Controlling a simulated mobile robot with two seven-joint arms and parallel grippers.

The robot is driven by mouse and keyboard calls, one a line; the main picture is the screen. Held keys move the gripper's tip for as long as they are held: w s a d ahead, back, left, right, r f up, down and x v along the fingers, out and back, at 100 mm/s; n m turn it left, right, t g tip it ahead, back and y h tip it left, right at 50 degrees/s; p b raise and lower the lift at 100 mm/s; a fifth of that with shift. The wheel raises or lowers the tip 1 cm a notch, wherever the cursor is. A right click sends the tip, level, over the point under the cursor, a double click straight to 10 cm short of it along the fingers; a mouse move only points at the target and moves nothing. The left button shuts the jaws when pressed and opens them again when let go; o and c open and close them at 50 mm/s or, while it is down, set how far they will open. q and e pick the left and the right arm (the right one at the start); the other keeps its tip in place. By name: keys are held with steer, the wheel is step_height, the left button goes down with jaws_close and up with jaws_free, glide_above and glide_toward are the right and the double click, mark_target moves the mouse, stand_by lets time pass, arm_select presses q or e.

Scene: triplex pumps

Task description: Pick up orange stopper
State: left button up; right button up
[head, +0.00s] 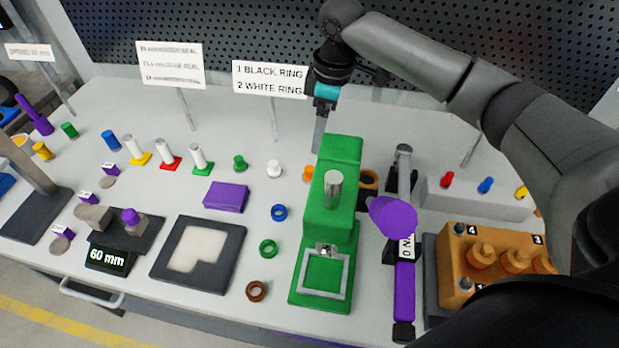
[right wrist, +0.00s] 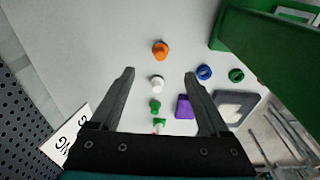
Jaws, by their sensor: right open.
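The orange stopper (head: 308,173) stands on the grey bench top, just left of the green press. In the right wrist view the orange stopper (right wrist: 160,49) lies ahead of the fingertips, near the middle line between them. My right gripper (head: 319,148) points down above the bench behind the orange stopper, and its fingers are apart and empty. In the right wrist view the right gripper (right wrist: 160,73) is open, with a clear gap to the orange stopper. My left gripper is not in view.
The green press (head: 342,220) stands close right of the orange stopper. A white stopper (head: 274,168) and a green stopper (head: 239,162) stand in a row to its left. A sign (head: 270,78) stands behind. A blue ring (head: 279,212) lies in front.

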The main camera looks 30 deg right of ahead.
mark_target(309, 168)
steer(key=f, duration=0.2)
steer(key=f+b, duration=0.1)
steer(key=f, duration=0.4)
steer(key=shift+w+a+f, duration=0.15)
steer(key=shift+w+a, duration=0.15)
steer(key=shift+a, duration=0.05)
steer(key=f, duration=0.1)
steer(key=f+b, duration=0.1)
steer(key=f, duration=0.1)
steer(key=a+f, duration=0.1)
steer(key=f, duration=0.1)
steer(key=shift+w+b, duration=0.3)
steer(key=shift+b, duration=0.05)
steer(key=shift+r, duration=0.1)
jaws_close()
